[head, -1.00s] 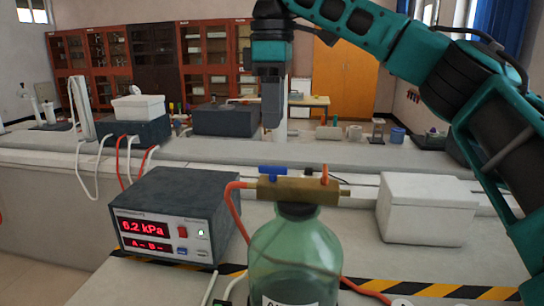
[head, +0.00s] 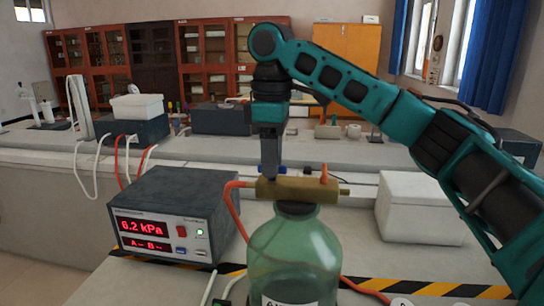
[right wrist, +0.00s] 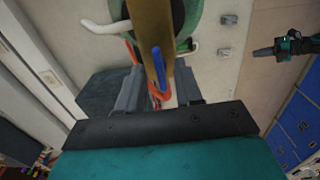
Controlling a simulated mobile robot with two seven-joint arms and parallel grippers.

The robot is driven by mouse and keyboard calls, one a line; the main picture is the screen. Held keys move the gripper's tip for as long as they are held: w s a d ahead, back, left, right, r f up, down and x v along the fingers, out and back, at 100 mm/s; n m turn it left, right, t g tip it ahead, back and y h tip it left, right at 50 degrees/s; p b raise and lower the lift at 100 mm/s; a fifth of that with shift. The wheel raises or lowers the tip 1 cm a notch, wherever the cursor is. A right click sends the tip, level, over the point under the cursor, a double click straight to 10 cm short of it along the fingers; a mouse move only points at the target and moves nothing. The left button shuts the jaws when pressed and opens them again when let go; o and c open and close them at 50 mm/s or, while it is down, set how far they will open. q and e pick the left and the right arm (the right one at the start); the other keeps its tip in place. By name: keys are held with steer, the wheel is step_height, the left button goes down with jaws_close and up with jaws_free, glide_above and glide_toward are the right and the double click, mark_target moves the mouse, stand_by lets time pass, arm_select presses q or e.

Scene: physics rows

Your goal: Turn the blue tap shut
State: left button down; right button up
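The blue tap (head: 262,168) sits on a brass manifold (head: 300,190) on top of a green glass bottle (head: 295,250). In the right wrist view the blue lever (right wrist: 158,64) runs roughly along the brass bar (right wrist: 150,30). My right gripper (head: 272,163) points down at the tap and partly hides it in the head view. Its fingers (right wrist: 158,92) are open, one on each side of the bar and lever; contact cannot be told. My left gripper (right wrist: 262,51) shows small at the right of the wrist view, away from the tap; its opening is unclear.
An orange tap (head: 324,174) stands on the manifold's right part, and an orange hose (head: 232,205) leaves its left end. A meter box (head: 180,210) reading 6.2 kPa stands left. A white box (head: 420,208) stands right. Striped tape (head: 440,290) crosses the bench in front.

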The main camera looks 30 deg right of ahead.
steer(key=shift+c, duration=0.5)
jaws_close()
steer(key=m, duration=0.4)
steer(key=shift+m, duration=0.3)
steer(key=m, duration=0.4)
steer(key=shift+m, duration=0.3)
steer(key=m, duration=0.4)
steer(key=shift+m, duration=2.4)
